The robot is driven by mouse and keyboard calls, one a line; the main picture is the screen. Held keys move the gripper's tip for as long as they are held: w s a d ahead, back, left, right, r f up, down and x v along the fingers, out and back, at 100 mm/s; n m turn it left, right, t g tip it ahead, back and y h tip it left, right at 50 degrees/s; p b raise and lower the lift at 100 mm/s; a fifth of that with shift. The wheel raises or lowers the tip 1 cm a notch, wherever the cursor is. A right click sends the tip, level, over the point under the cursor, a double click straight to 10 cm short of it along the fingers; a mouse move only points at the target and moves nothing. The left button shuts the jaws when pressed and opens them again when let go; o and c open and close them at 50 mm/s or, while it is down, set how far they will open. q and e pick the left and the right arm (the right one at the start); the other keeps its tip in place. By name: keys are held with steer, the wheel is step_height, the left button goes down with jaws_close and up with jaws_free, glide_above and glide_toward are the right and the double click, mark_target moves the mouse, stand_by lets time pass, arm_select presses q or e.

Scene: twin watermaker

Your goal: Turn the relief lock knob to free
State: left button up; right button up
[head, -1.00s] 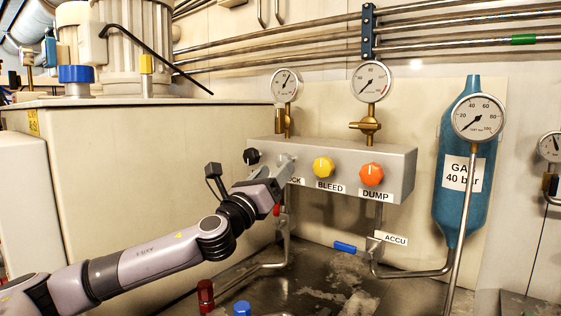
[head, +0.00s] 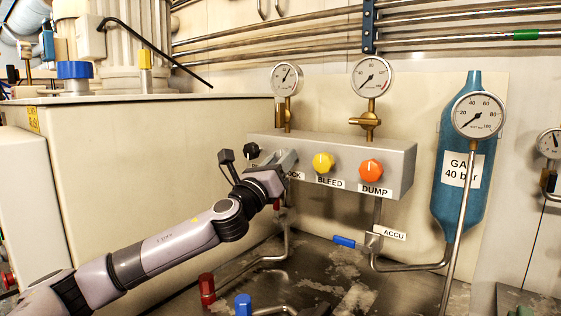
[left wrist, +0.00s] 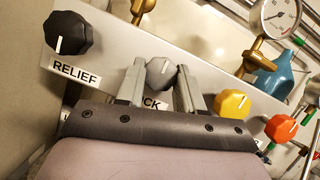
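The grey lock knob (left wrist: 160,72) sits on the panel between the black RELIEF knob (left wrist: 68,33) and the yellow BLEED knob (left wrist: 232,104). Its white mark points up and slightly right in the left wrist view. Its label is partly covered, with "CK" showing. My left gripper (left wrist: 160,64) is open, one finger on each side of the grey knob. I cannot tell whether the fingers touch it. In the head view my left gripper (head: 286,158) is at the panel front and hides the grey knob. My right gripper is not in view.
The grey panel box (head: 400,165) also carries the orange DUMP knob (head: 371,171). Gauges (head: 372,76) stand above it. Below are pipes, a blue-handled valve (head: 344,242) and red (head: 207,288) and blue (head: 243,304) caps. A blue gas bottle (head: 460,215) stands right.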

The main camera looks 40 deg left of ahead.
arm_select(q)
steer(key=shift+d+r+n+g+y+p, duration=0.2)
steer(key=shift+n+y+p, duration=0.35)
steer(key=shift+n, duration=0.5)
steer(key=shift+a+r+n+g+y+p, duration=0.1)
steer(key=shift+n+g+y+p, duration=0.25)
steer(key=shift+n+p, duration=0.55)
steer(key=shift+d+r+n+g+y+p, duration=0.15)
steer(key=shift+n+g+p, duration=0.8)
steer(key=shift+n+p, duration=1.3)
steer(key=shift+a+f+n+g+y+p, duration=0.2)
steer(key=shift+n+g+p, duration=0.95)
steer(key=shift+n, duration=2.1)
steer(key=shift+d+r+n+g+y+p, duration=0.25)
steer(key=shift+n+g+p, duration=0.5)
steer(key=shift+n+p, duration=1.6)
steer(key=shift+n+b, duration=0.4)
steer(key=shift+n, duration=0.2)
steer(key=o, duration=1.1)
steer(key=shift+c, duration=0.2)
